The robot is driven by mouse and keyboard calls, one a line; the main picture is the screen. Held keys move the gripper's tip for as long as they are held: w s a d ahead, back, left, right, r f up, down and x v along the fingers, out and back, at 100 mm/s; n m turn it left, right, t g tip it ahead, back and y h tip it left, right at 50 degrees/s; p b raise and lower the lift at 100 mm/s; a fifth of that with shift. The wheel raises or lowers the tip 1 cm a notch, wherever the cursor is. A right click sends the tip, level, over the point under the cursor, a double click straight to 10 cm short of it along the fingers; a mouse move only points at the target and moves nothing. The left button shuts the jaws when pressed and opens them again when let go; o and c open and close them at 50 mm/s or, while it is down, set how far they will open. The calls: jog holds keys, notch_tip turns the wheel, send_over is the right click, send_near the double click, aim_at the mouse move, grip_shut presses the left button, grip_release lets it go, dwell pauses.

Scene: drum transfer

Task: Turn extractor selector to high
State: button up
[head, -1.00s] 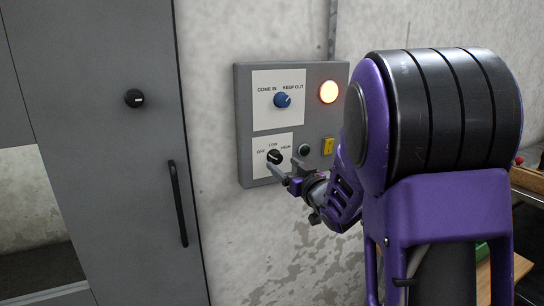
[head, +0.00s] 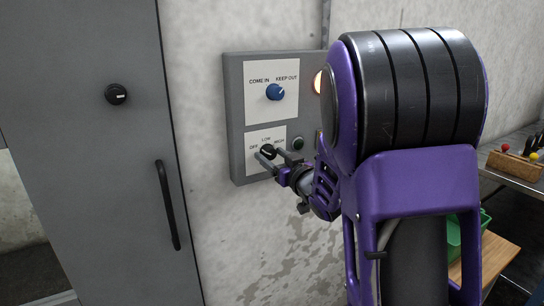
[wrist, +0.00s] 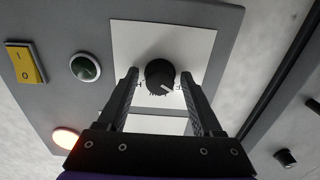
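The extractor selector (head: 267,151) is a black round knob on a white plate marked OFF, LOW and HIGH, low on the grey wall panel. In the wrist view the knob (wrist: 159,75) shows a white mark pointing to the lower right, by a letter F. My gripper (head: 271,157) is at the plate. In the wrist view my gripper (wrist: 159,74) is open, with one finger on each side of the knob and a visible gap to it. The HIGH label is partly hidden by a finger.
A blue COME IN / KEEP OUT knob (head: 275,92) sits above. A green button (wrist: 85,67), a yellow switch (wrist: 26,63) and a lit lamp (wrist: 66,137) are beside it. A grey door (head: 95,160) with a black handle (head: 168,205) stands left.

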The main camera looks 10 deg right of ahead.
grip_shut()
jog(key=shift+m, duration=0.3)
jog(key=m, duration=0.4)
jog(key=shift+r+m, duration=0.1)
jog(key=shift+m, duration=0.2)
jog(key=m+p, duration=0.2)
jog(key=m, duration=0.4)
jog(key=shift+r, duration=0.15)
jog(key=m+p, duration=0.4)
jog(key=m, duration=0.2)
jog(key=shift+r+m, duration=0.1)
jog(key=shift+m, duration=0.2)
jog(key=m+p, duration=0.1)
jog(key=m, duration=0.1)
jog(key=shift+m, duration=1.9)
jog(key=shift+a+m, duration=0.1)
jog(key=shift+m, duration=0.2)
